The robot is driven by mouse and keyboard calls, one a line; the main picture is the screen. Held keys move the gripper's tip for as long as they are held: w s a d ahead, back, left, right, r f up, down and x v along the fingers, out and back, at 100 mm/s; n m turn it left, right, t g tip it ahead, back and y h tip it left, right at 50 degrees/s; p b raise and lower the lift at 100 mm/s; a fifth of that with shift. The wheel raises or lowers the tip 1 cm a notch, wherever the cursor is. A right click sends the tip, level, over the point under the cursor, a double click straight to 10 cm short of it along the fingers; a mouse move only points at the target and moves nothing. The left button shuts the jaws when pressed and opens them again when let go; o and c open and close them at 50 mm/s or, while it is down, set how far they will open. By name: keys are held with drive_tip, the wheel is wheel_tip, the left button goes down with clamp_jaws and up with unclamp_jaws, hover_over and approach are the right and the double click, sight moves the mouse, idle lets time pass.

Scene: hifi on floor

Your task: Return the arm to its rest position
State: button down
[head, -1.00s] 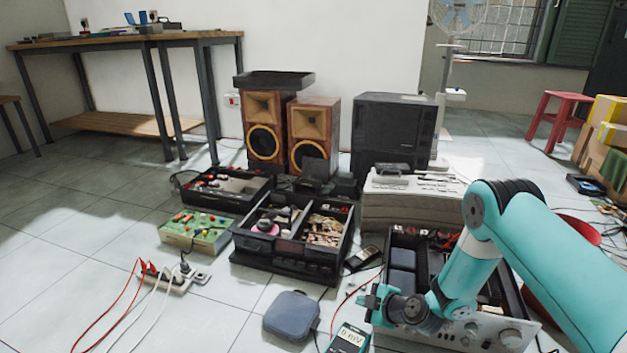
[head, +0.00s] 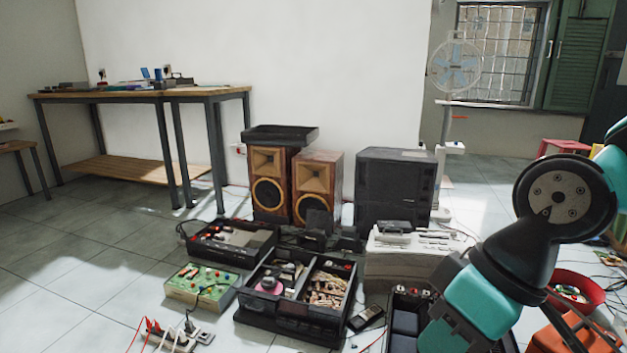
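My teal and black arm fills the lower right of the head view. Its black and grey joint is raised, and a teal link runs down to the bottom edge. My gripper's fingers are not visible, so I cannot see whether they hold anything. The arm covers part of the dark box with blue-grey items (head: 405,322) on the floor and part of the area around it.
Two wooden speakers (head: 318,188), a black cabinet (head: 395,190) and a pale grey unit (head: 405,262) stand behind. An open black tray of parts (head: 300,290) and a green board (head: 200,284) lie left. A red bowl (head: 575,290) is right. Open floor lies far left.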

drive_tip(key=s+d+r+m, duration=0.1)
drive_tip(key=s+d+r, duration=0.1)
drive_tip(key=s, duration=0.3)
wheel_tip(320, 180, up, 38)
drive_tip(key=p, duration=3.8)
drive_tip(key=shift+w+h, duration=0.2)
drive_tip(key=shift+h, duration=0.2)
drive_tip(key=shift+f, duration=0.1)
